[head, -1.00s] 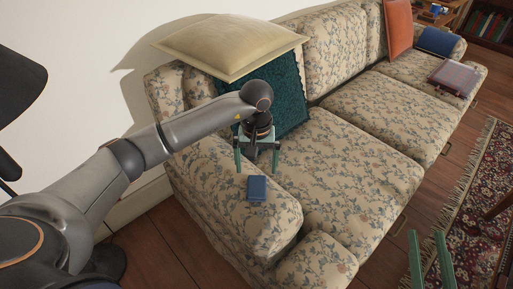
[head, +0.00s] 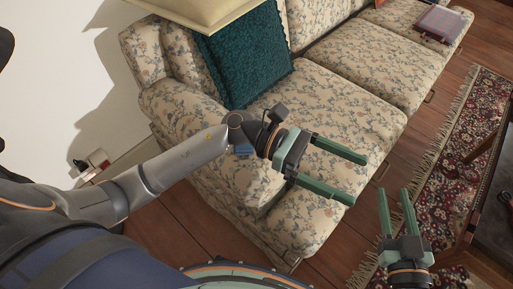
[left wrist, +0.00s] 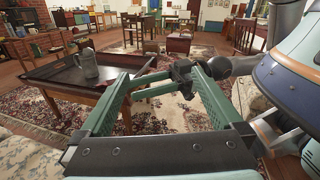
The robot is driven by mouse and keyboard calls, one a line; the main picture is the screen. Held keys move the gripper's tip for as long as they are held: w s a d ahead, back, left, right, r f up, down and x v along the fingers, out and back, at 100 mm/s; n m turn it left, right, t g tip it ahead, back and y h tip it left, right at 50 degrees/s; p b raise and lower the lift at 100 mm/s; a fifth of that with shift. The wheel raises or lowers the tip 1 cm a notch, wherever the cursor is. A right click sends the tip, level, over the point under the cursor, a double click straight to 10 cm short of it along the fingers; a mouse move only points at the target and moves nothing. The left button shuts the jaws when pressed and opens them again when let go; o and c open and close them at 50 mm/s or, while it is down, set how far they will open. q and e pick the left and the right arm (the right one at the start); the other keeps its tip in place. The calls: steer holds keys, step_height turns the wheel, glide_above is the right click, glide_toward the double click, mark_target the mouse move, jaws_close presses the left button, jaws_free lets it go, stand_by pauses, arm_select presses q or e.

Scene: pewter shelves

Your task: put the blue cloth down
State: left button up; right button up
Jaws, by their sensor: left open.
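The blue cloth (head: 243,150), a small folded block, lies on the near armrest of the floral sofa. It is mostly hidden behind my left arm in the head view. My left gripper (head: 359,180) is open and empty, to the right of the cloth and apart from it, pointing right in front of the sofa seat. Its open fingers also show in the left wrist view (left wrist: 160,75). My right gripper (head: 394,190) is at the lower right of the head view, its two fingers apart with nothing between them.
A patterned rug (head: 455,150) lies on the wooden floor. A dark table (left wrist: 60,72) with a grey jug (left wrist: 86,65) shows in the left wrist view.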

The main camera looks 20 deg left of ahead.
arm_select(q)
steer(key=w+a+r+n+t+y, duration=0.15)
steer(key=a+n+t, duration=0.25)
steer(key=n+t, duration=0.75)
steer(key=w+a+r+n+t, duration=0.35)
steer(key=n+t, duration=0.35)
steer(key=n, duration=1)
steer(key=s+a+f+n+y, duration=0.2)
steer(key=a+f+n+y, duration=0.8)
steer(key=n, duration=1)
step_height(320, 180, down, 2)
steer(key=shift+s+f+n+y, duration=0.2)
steer(key=shift+n+y, duration=0.15)
steer(key=shift+y, duration=0.5)
steer(key=shift+r+g+p, duration=0.15)
steer(key=shift+g+p, duration=0.1)
steer(key=shift+p, duration=0.1)
